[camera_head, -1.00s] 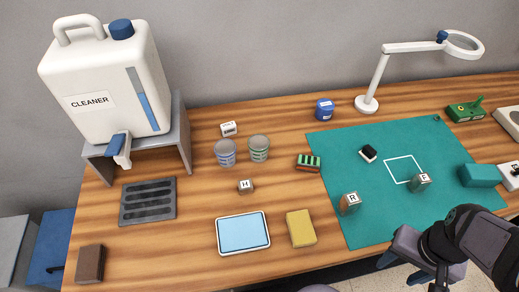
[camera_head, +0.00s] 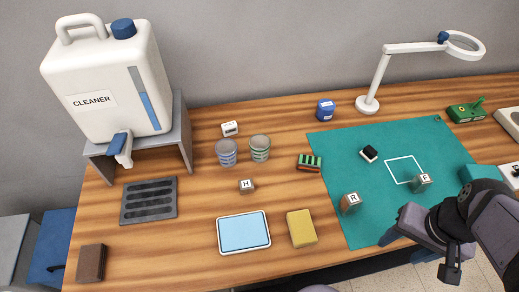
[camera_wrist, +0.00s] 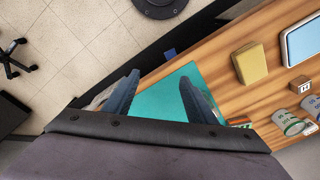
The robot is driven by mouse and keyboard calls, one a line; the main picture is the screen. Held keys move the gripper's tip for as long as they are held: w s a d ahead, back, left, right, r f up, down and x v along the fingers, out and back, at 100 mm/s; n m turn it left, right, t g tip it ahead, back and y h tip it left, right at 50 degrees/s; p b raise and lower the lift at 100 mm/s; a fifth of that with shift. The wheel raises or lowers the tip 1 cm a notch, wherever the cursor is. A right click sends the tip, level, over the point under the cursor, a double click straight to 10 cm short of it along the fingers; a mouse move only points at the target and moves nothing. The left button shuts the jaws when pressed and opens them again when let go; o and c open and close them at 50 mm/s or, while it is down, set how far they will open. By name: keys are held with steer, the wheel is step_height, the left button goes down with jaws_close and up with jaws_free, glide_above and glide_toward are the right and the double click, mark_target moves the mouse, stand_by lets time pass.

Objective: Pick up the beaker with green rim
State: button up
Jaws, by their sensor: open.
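The green-rimmed beaker (camera_head: 260,149) stands upright on the wooden table, just right of a blue-rimmed beaker (camera_head: 227,153). Both also show at the right edge of the wrist view, the green one (camera_wrist: 289,123) nearer the middle. My gripper (camera_head: 388,238) is at the table's front edge at lower right, over the corner of the teal mat, far from the beakers. In the wrist view its two fingers (camera_wrist: 155,90) are spread apart with nothing between them.
Between my gripper and the beakers lie a yellow sponge (camera_head: 301,229), a blue tray (camera_head: 270,232), an H block (camera_head: 247,186) and a striped block (camera_head: 309,163). An R block (camera_head: 349,204) stands on the teal mat (camera_head: 365,225). A cleaner jug (camera_head: 105,85) stands at left.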

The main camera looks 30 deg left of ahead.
steer(key=w+a+r+n+t+y, duration=0.1)
steer(key=w+a+t+y, duration=0.3)
steer(key=a, duration=0.8)
steer(key=w+a+r+n+t, duration=0.1)
steer(key=w+a, duration=0.5)
steer(key=a, duration=0.6)
steer(key=w+a+n+t+y, duration=0.1)
steer(key=w+a+t, duration=0.25)
steer(key=a, duration=0.85)
steer(key=s+a+f+m+t+h, duration=0.15)
steer(key=s+a+t, duration=0.25)
steer(key=s+a, duration=0.4)
steer(key=h, duration=0.2)
glide_toward(263, 141)
steer(key=shift+d+r+t+y, duration=0.1)
steer(key=shift+d+t+y, duration=0.15)
steer(key=shift+s+f, duration=0.1)
steer(key=shift+f, duration=0.25)
steer(key=shift+p+x, duration=0.7)
steer(key=shift+x, duration=2.95)
steer(key=shift+a, duration=0.1)
steer(key=shift+c, duration=0.2)
